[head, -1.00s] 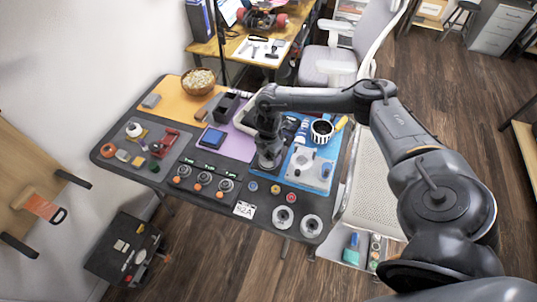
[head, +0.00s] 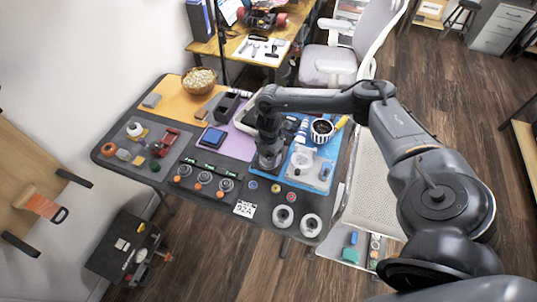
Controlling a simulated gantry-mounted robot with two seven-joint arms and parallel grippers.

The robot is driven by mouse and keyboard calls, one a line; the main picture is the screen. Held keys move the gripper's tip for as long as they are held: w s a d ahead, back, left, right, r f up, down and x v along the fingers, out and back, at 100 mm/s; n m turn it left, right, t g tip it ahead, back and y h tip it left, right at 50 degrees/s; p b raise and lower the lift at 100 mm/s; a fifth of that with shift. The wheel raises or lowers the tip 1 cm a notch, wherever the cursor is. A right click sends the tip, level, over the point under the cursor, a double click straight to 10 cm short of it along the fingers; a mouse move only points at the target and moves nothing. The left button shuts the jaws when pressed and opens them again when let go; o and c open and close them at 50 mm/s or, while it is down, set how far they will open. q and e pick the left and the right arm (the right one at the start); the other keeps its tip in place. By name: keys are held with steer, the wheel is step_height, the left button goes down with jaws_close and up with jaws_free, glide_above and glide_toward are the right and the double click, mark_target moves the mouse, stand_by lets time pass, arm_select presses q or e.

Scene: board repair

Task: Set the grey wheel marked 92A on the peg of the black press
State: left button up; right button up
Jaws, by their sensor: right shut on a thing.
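My right gripper (head: 269,162) is over the middle of the table, at the left edge of the blue mat. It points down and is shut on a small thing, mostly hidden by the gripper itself. I cannot read any mark on it or tell if it touches what is below. My left gripper is out of view.
A pale grey fixture (head: 318,178) stands on the blue mat (head: 296,152), right of the gripper. A black-and-white striped cup (head: 322,129) is behind it. Round dark parts with orange pieces (head: 202,184) stand at the front left. A bowl (head: 199,80) is at the back.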

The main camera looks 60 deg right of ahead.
steer(key=shift+f, duration=0.1)
stand_by(0.6)
steer(key=o, duration=1.1)
steer(key=shift+r+p, duration=0.7)
steer(key=shift+p, duration=0.05)
step_height(320, 180, up, 4)
steer(key=p, duration=0.4)
steer(key=shift+r, duration=0.1)
steer(key=shift+r+p, duration=0.7)
steer(key=shift+p, duration=0.3)
